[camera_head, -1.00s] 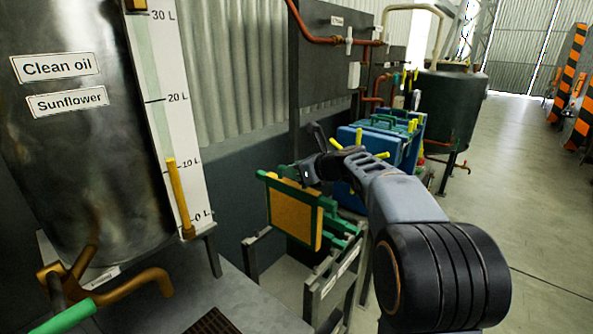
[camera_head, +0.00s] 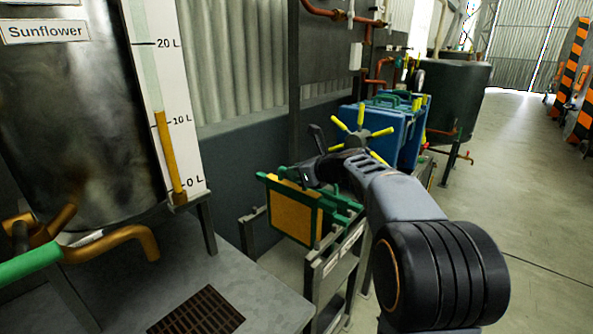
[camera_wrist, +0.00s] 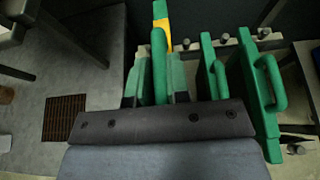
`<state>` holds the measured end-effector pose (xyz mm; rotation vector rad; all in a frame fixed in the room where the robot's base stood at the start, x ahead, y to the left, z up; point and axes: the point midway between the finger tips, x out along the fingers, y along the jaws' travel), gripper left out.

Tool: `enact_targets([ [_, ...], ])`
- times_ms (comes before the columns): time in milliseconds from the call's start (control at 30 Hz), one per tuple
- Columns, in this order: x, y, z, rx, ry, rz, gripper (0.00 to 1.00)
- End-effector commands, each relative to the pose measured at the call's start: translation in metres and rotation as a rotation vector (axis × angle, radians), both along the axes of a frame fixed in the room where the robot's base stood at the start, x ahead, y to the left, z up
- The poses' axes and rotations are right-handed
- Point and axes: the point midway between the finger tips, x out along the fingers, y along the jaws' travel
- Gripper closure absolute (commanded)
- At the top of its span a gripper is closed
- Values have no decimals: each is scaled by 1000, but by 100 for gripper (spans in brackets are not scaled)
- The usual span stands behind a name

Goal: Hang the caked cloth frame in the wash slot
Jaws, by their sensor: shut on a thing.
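The caked cloth frame (camera_head: 292,212) is a green frame with a yellow-orange cake on its face. It hangs upright over the left end of a grey metal rack (camera_head: 338,255) in the head view. My gripper (camera_head: 312,172) is shut on its top green bar. In the wrist view, the gripper (camera_wrist: 157,92) has its dark fingers on both sides of the green handle (camera_wrist: 158,65), and a bit of yellow cloth shows beyond. Whether the frame touches the rack or sits in a slot cannot be told. The rack's labels are too small to read.
Green frames with handles (camera_wrist: 262,90) hang close on the right in the wrist view. An oil tank (camera_head: 75,120) on a grey bench with a drain grate (camera_head: 197,311) stands on the left. A blue unit (camera_head: 395,130) stands behind the rack. The floor at right is clear.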

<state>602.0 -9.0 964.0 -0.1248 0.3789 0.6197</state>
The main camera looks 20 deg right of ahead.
Motion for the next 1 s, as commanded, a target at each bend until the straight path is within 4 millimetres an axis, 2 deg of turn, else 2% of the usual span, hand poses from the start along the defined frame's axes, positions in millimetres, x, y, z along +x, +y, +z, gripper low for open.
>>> enact_targets([
  [33,0,0,-9,1,-1,0,100],
  [600,0,0,-68,0,0,0,100],
  [1000,0,0,-96,0,-1,-1,100],
])
